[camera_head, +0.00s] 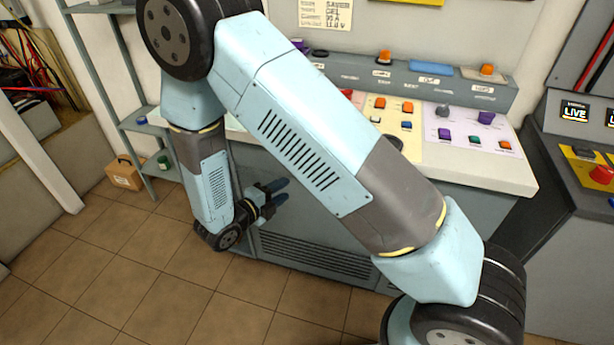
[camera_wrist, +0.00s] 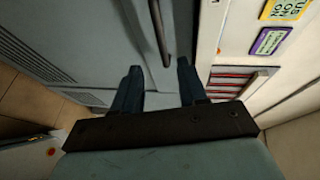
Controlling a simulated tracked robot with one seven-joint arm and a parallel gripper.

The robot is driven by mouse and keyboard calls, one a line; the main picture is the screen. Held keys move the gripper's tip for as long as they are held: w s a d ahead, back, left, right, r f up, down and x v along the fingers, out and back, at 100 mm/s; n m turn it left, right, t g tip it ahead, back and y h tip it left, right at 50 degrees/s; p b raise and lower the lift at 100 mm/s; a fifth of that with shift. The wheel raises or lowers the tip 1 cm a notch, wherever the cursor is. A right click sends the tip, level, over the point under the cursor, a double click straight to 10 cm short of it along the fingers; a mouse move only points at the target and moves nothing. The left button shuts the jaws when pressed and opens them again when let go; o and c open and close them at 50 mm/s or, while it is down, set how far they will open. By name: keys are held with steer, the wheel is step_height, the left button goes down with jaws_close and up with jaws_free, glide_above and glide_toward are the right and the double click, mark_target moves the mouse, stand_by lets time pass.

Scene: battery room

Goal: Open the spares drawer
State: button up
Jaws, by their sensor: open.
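My gripper (camera_head: 275,192) is low in front of the grey cabinet under the control counter, its fingers pointing right toward the cabinet in the head view. In the wrist view my gripper (camera_wrist: 159,64) is open, with its two dark blue fingers apart and nothing held. A dark bar handle (camera_wrist: 156,28) runs down a grey drawer front (camera_wrist: 95,35) there. Its lower end appears between the fingertips; I cannot tell whether either finger touches it. The drawer looks flush with the cabinet. In the head view my arm covers part of the cabinet front, and the handle cannot be made out.
The counter (camera_head: 460,160) with coloured buttons stands above the cabinet. A vent grille (camera_head: 315,255) is low on the cabinet front. A shelf rack (camera_head: 95,80) and a small cardboard box (camera_head: 125,172) are at the left. The tiled floor (camera_head: 130,265) in front is clear.

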steer(key=x, duration=1.2)
steer(key=shift+w, duration=0.1)
jaws_close()
stand_by(0.4)
